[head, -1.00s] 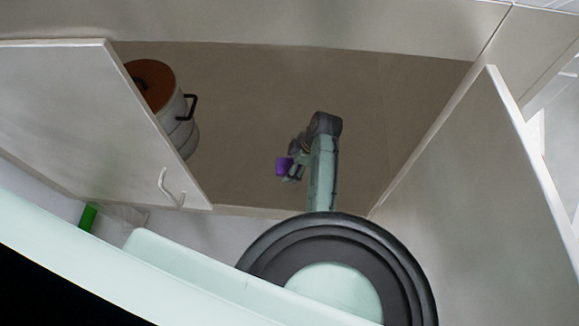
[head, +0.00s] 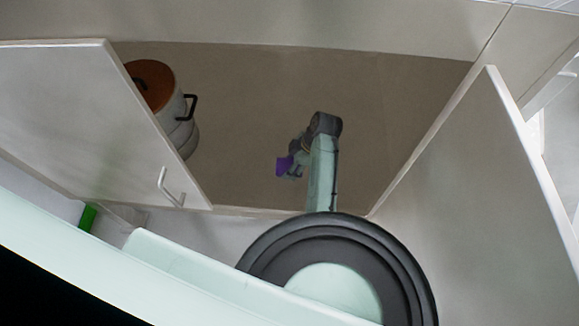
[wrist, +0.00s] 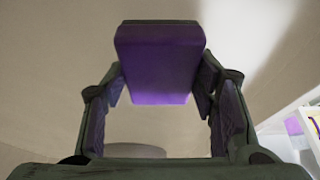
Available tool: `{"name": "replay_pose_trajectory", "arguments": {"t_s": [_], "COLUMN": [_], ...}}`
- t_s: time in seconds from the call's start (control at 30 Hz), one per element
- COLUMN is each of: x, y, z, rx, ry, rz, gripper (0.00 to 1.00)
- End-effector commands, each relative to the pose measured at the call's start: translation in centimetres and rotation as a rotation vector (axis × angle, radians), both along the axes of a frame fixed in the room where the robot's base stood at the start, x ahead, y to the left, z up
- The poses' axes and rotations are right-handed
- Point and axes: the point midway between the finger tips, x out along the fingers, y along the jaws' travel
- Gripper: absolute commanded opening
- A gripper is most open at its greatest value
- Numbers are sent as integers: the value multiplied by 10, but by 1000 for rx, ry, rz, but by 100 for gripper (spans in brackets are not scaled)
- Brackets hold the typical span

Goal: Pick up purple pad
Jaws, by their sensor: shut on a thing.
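The purple pad (head: 284,166) is a small block at the end of my arm inside the open cabinet. In the wrist view the purple pad (wrist: 158,62) sits between the fingertips, with a dark top edge and a bright purple face. My gripper (head: 292,164) is shut on it, and in the wrist view both fingers of my gripper (wrist: 160,84) touch its sides. The pad looks clear of the cabinet floor, though the head view is too small to be sure.
A white pot with a brown lid (head: 154,82) stands at the cabinet's left, partly behind the open left door (head: 90,120). The open right door (head: 480,190) bounds the other side. The cabinet floor (head: 400,110) right of my arm is clear. A green object (head: 88,217) shows at lower left.

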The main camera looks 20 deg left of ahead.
Motion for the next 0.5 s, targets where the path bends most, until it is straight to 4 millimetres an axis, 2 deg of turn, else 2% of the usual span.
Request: {"name": "replay_pose_trajectory", "arguments": {"t_s": [0.17, 0.27, 0.5], "x": [0, 1, 1], "y": [0, 0, 0], "z": [2, 10, 57], "rx": [0, 1, 1], "ry": [-1, -4, -6], "rz": [0, -1, 0], "gripper": [24, 24, 24]}}
